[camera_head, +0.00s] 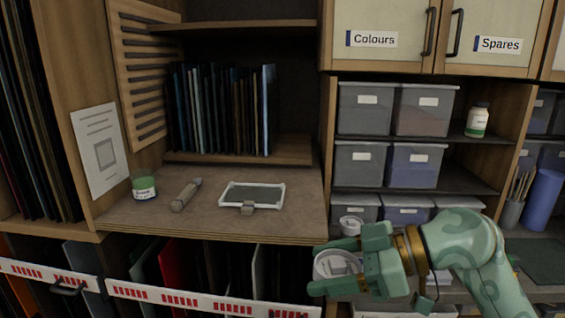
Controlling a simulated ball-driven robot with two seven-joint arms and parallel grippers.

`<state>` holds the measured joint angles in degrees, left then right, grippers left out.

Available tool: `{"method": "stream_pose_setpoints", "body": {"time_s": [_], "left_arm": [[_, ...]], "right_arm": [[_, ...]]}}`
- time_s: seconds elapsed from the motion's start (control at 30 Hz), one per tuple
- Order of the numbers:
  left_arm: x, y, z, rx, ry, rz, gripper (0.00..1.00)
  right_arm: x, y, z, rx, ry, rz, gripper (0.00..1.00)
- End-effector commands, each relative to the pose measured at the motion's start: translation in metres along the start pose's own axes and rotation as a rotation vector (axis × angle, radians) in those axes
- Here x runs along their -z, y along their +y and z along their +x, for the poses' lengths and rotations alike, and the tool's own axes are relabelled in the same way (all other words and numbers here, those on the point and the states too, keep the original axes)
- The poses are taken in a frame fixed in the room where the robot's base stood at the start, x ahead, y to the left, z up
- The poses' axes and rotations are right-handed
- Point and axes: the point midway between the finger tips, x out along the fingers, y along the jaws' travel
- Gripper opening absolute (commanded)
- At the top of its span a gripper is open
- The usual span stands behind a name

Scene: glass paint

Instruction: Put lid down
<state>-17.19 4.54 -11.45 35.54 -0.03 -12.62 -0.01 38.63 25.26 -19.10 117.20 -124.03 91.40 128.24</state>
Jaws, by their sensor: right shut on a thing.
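My right gripper (330,266) comes in from the lower right. Its green fingers are shut on a pale, round, shallow thing, which looks like the lid (334,263). The lid is in front of the right end of the wooden worktop, and the fingers partly cover it. A small jar with a green label (144,188) stands upright at the left of the worktop (240,226), well apart from the gripper. I cannot tell whether the held lid touches anything below. My left gripper is not in view.
A small round white thing (351,224) is just behind the gripper. Grey bins (368,108) fill the right shelves, with a white bottle (477,120). The worktop's front right is clear.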

Motion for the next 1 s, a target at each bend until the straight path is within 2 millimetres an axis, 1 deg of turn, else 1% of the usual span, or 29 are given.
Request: {"method": "stream_pose_setpoints", "body": {"time_s": [0.03, 0.1, 0.17, 0.2, 0.3, 0.33, 0.4, 0.5, 0.63, 0.87, 0.93, 1.0], "left_arm": [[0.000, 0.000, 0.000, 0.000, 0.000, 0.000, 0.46], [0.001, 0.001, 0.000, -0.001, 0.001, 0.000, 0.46], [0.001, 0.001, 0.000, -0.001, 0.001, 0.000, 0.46], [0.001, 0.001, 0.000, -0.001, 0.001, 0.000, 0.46], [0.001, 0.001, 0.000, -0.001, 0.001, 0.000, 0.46], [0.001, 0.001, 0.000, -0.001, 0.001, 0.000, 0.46], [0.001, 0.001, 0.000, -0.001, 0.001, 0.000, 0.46], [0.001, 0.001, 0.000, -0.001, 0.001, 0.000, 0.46], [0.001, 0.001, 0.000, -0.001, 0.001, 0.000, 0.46], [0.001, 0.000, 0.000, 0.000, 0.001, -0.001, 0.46], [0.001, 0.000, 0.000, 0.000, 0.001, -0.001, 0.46], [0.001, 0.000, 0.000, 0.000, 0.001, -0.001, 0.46]], "right_arm": [[-0.020, 0.005, -0.019, -0.079, -0.003, 0.039, 0.37], [-0.045, 0.010, -0.043, -0.179, -0.004, 0.082, 0.37], [-0.065, 0.011, -0.061, -0.249, -0.006, 0.111, 0.37], [-0.079, 0.011, -0.071, -0.287, -0.006, 0.126, 0.37], [-0.109, 0.005, -0.087, -0.349, -0.005, 0.152, 0.37], [-0.117, 0.004, -0.090, -0.361, -0.005, 0.156, 0.37], [-0.134, -0.001, -0.093, -0.378, -0.003, 0.164, 0.37], [-0.151, -0.008, -0.090, -0.383, -0.002, 0.163, 0.37], [-0.159, -0.013, -0.088, -0.382, -0.002, 0.157, 0.37], [-0.160, -0.013, -0.087, -0.380, 0.000, 0.157, 0.37], [-0.171, -0.016, -0.083, -0.378, 0.002, 0.164, 0.37], [-0.190, -0.021, -0.076, -0.376, 0.002, 0.168, 0.37]]}}
